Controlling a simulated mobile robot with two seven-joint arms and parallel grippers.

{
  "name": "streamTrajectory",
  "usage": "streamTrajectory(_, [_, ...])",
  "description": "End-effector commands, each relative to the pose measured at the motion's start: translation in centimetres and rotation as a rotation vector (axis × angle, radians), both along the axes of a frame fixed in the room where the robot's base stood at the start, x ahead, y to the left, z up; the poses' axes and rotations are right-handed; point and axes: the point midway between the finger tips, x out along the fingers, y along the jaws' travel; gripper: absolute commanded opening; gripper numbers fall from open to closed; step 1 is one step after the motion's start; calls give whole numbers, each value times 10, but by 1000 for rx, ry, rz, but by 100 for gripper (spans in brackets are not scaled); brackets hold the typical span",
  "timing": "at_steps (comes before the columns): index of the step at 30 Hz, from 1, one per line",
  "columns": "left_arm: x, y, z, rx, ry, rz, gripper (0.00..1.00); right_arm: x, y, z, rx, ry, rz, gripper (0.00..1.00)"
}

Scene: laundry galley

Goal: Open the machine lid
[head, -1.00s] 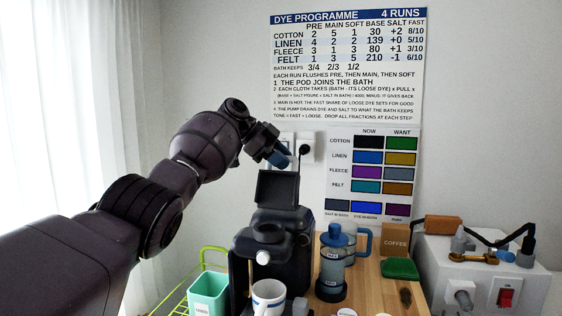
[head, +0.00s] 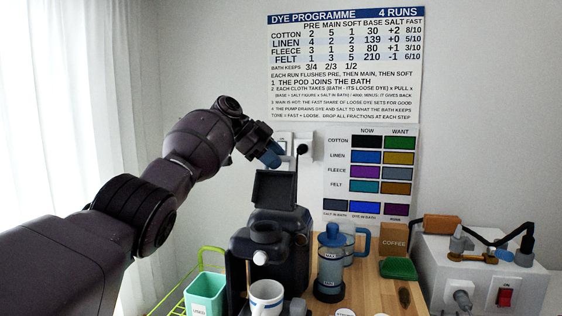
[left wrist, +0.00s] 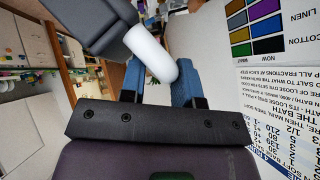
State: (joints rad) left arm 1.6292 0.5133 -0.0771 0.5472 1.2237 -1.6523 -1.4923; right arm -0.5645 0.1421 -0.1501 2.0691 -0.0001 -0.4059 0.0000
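The black machine (head: 292,262) stands on the wooden counter. Its dark lid (head: 275,188) is raised, standing nearly upright at the back of the machine. My left gripper (head: 271,155) has blue fingers and is just above the lid's top edge, apparently apart from it. In the left wrist view the two blue fingers (left wrist: 160,88) are spread. A white rounded bar (left wrist: 152,54) on a dark block (left wrist: 95,22) shows in front of the gap between them; I cannot tell whether it is touched. My right gripper is not in view.
A white mug (head: 266,298) and a blue-topped press (head: 331,262) stand close to the machine. A teal bin (head: 206,294) is at left. A coffee box (head: 394,240), green block (head: 398,269) and white switch box (head: 480,280) are at right. The wall is close behind.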

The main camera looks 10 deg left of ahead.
Motion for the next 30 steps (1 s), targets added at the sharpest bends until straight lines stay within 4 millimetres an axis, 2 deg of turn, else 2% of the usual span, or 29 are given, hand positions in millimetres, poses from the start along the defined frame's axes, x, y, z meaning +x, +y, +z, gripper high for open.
streamTrajectory(3, [-5,19,20,-2,-9,5,29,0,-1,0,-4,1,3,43])
streamTrajectory(13, [-16,55,54,-3,-11,6,29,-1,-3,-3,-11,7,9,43])
streamTrajectory(19, [-19,61,61,-3,-12,4,29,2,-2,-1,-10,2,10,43])
streamTrajectory(30, [-19,61,61,-3,-13,5,29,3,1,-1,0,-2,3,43])
